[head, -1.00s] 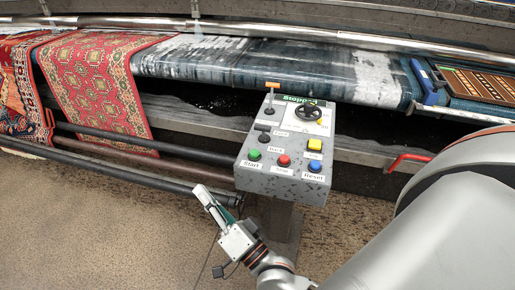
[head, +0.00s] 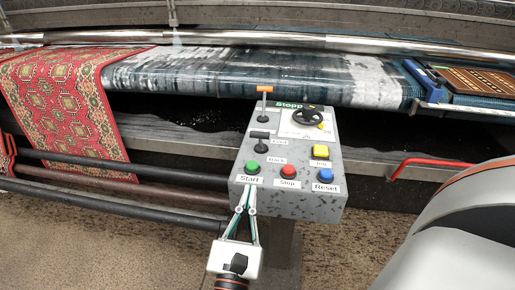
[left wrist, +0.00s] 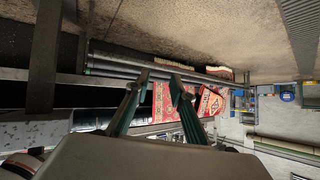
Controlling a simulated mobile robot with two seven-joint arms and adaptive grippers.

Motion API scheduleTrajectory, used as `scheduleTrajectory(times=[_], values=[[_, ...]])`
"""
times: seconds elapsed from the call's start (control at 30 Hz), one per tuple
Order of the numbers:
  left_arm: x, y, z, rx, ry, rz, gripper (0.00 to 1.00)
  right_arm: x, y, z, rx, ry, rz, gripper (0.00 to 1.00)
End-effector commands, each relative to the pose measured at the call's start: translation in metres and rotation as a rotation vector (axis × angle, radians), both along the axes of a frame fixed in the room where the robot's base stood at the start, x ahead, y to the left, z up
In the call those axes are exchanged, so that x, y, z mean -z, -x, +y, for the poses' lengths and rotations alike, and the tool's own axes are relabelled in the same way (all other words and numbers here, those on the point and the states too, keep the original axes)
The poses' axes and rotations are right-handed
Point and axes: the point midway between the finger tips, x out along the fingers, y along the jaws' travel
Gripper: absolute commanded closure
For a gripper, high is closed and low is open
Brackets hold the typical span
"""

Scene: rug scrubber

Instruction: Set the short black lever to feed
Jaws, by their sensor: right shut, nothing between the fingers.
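The grey speckled control box (head: 240,192) stands in the middle of the head view. The short black lever (head: 260,135) is on its left side, between the orange-handled lever (head: 264,98) and the green Start button (head: 252,167). The Feed label (head: 279,142) is right of the lever, and the Back label (head: 276,161) is lower. I cannot tell which one the lever is set to. My right gripper (head: 247,190) is shut and empty, its tips at the box's front edge below Start. My left gripper (left wrist: 159,78) is open and empty in the left wrist view, away from the lever.
A red Stop button (head: 288,171), blue Reset button (head: 325,175), yellow button (head: 320,151) and black handwheel (head: 307,115) crowd the box. Dark rollers (head: 120,172) run left of it. A red patterned rug (head: 70,105) hangs at left. A red handle (head: 410,161) is at right.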

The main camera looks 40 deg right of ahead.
Motion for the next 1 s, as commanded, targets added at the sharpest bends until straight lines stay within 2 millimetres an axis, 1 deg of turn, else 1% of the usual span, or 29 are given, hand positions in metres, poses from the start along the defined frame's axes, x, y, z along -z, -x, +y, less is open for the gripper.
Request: scheduleTrajectory(times=[0.13, 0.27, 0.7, 0.8, 1.0], values=[[0.0, 0.0, 0.0, 0.0, 0.0, 0.0, 0.77, -0.001, -0.002, -0.003, 0.001, 0.003, 0.0, 1.0], [0.0, 0.0, 0.0, -0.001, 0.0, 0.0, 0.77, -0.006, -0.011, -0.013, 0.001, 0.005, -0.002, 1.0], [-0.002, -0.001, 0.001, 0.0, -0.003, -0.003, 0.77, -0.03, -0.063, -0.073, 0.0, 0.007, -0.001, 1.0], [0.0, 0.0, 0.001, 0.0, -0.004, 0.0, 0.77, -0.034, -0.072, -0.085, 0.001, 0.007, 0.0, 1.0], [0.002, 0.001, 0.002, -0.001, -0.005, 0.006, 0.77, -0.038, -0.085, -0.099, 0.001, 0.006, 0.003, 1.0]])
